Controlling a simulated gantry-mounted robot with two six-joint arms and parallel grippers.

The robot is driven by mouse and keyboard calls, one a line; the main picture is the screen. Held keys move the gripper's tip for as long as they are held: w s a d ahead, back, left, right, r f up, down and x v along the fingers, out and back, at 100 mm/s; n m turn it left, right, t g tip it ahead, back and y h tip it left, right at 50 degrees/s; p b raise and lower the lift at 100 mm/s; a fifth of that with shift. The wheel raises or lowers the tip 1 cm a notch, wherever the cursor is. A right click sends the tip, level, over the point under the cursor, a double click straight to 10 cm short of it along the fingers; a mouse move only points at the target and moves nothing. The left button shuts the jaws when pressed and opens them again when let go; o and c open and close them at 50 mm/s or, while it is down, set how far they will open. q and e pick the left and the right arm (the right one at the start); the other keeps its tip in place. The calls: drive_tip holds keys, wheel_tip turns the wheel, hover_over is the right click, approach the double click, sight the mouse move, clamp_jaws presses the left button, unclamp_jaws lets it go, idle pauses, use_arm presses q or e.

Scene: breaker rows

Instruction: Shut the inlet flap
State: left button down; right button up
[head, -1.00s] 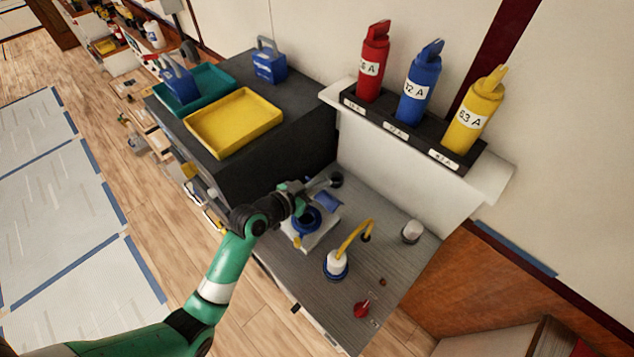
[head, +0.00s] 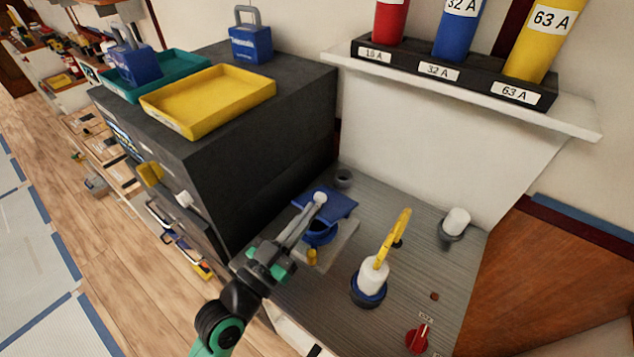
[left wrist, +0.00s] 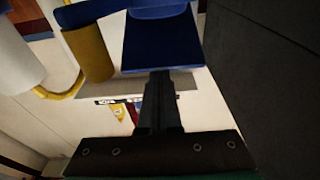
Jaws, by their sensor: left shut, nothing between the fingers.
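The inlet flap (head: 338,203) is a blue square plate behind a blue round inlet (head: 319,236) on a pale base plate (head: 342,245). It looks raised and tilted, with the front of the inlet uncovered below it. My left gripper (head: 314,207) is shut and empty, its fingers reaching across the inlet to the flap in the head view. In the left wrist view the flap (left wrist: 160,45) lies just beyond the closed fingertips (left wrist: 160,75); I cannot tell whether they touch. A pale round knob (head: 319,198) shows at the fingertips. My right gripper is not in view.
A dark cabinet (head: 250,150) rises close on the left. A white cup (head: 456,222) and a red knob (head: 417,340) are farther right. A breaker shelf (head: 570,118) overhangs the back.

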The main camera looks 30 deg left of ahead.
use_arm(q)
drive_tip(key=shift+s+f, duration=0.2)
drive_tip(key=shift+f, duration=0.05)
idle(0.4)
